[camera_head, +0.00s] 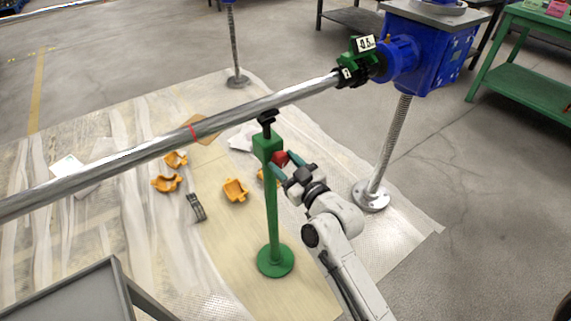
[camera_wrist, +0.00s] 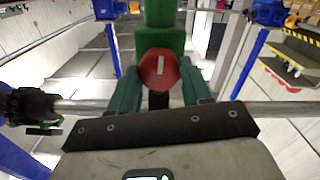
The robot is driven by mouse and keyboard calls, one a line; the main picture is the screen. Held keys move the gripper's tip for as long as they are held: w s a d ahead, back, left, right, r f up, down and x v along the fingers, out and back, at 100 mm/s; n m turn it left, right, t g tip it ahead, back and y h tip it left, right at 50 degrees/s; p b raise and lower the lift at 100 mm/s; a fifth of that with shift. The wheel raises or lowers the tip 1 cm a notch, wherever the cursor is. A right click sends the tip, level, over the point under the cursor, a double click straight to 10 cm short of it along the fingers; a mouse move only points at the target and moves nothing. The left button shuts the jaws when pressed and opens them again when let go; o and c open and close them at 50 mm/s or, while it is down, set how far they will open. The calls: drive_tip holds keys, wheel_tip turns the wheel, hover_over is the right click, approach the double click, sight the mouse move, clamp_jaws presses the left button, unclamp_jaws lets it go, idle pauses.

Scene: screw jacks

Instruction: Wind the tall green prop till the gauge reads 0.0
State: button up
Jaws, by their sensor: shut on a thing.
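The tall green prop (camera_head: 271,205) stands upright on a round green foot, its black top (camera_head: 267,117) under the long steel bar (camera_head: 160,147). A red knob (camera_head: 280,158) sticks out of the prop's green block. In the wrist view the knob (camera_wrist: 158,70) faces me, with a white mark close to vertical. My gripper (camera_head: 284,163) has its teal fingers on both sides of the knob and is shut on it; the fingers also show in the wrist view (camera_wrist: 160,85). The gauge (camera_head: 366,44) at the bar's far end seems to read -0.5; its small digits are hard to read.
A blue gearbox (camera_head: 428,50) sits on a threaded column (camera_head: 388,150) with a round metal foot. Orange clamp halves (camera_head: 236,190) and a dark bracket (camera_head: 196,207) lie on the sheeted floor. A grey table (camera_head: 75,297) is at lower left, a green bench (camera_head: 525,85) at right.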

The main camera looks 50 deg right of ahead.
drive_tip(key=shift+m, duration=0.6)
drive_tip(key=o, duration=1.1)
drive_tip(key=shift+c, duration=0.2)
drive_tip(key=v, duration=1)
drive_tip(key=shift+s, duration=0.4)
drive_tip(key=shift+a, duration=0.1)
idle(0.4)
